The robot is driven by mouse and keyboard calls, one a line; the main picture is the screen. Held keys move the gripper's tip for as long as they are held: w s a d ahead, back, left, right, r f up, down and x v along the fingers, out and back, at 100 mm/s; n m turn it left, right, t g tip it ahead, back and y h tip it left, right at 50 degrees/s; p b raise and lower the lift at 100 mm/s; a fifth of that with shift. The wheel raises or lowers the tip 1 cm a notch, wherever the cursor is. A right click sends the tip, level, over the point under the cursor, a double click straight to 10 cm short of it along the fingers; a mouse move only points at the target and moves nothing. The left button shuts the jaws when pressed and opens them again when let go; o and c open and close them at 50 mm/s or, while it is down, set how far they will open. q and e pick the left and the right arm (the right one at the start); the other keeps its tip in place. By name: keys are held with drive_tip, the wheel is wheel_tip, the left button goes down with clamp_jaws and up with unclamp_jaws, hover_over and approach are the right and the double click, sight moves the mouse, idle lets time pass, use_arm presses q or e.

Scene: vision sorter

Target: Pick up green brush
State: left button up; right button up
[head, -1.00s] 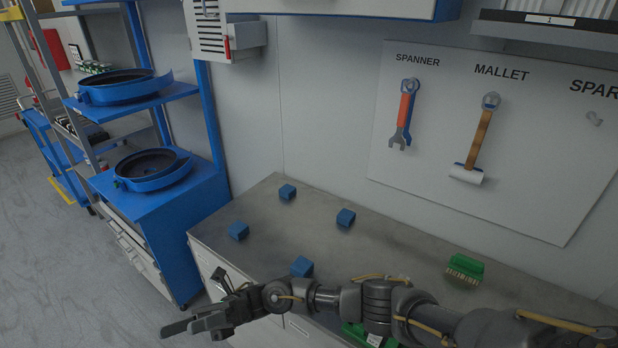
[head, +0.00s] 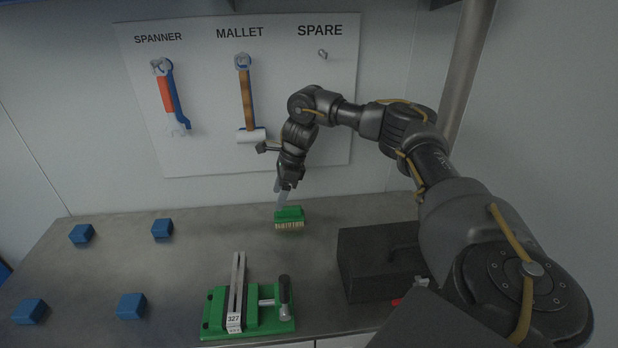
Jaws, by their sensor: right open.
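The green brush (head: 289,218) sits on the grey workbench (head: 183,262) near the wall, its pale bristles facing me. My right gripper (head: 284,193) is directly above the brush, pointing down, with its fingertips at or just behind the brush's top edge. Its jaws are open; I cannot tell whether a finger touches the brush. My left gripper is not in view.
A green vise (head: 215,312) labelled 327 stands at the front of the bench. A dark box (head: 375,268) is to its right. Several blue cubes (head: 131,306) lie at the left. A tool board (head: 205,95) hangs behind.

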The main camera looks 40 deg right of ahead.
sight(289, 207)
drive_tip(key=shift+h, duration=0.6)
drive_tip(key=d, duration=0.1)
drive_tip(key=s+d, duration=0.1)
drive_tip(key=d, duration=0.1)
drive_tip(key=s+d+r, duration=0.1)
drive_tip(key=shift+d, duration=0.15)
drive_tip(key=p+x, duration=0.1)
drive_tip(key=x, duration=0.4)
drive_tip(key=shift+w+f, duration=0.15)
drive_tip(key=shift+f, duration=0.25)
drive_tip(key=p+x, duration=0.3)
drive_tip(key=x, duration=0.1)
drive_tip(key=shift+w+d+f, duration=0.15)
drive_tip(key=shift+w, duration=0.05)
drive_tip(key=shift+w+f, duration=0.1)
drive_tip(key=shift+f, duration=0.35)
drive_tip(key=c, duration=1.1)
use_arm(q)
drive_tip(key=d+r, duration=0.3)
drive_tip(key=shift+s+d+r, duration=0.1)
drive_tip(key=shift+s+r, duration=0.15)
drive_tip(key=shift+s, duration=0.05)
use_arm(e)
drive_tip(key=shift+r, duration=0.1)
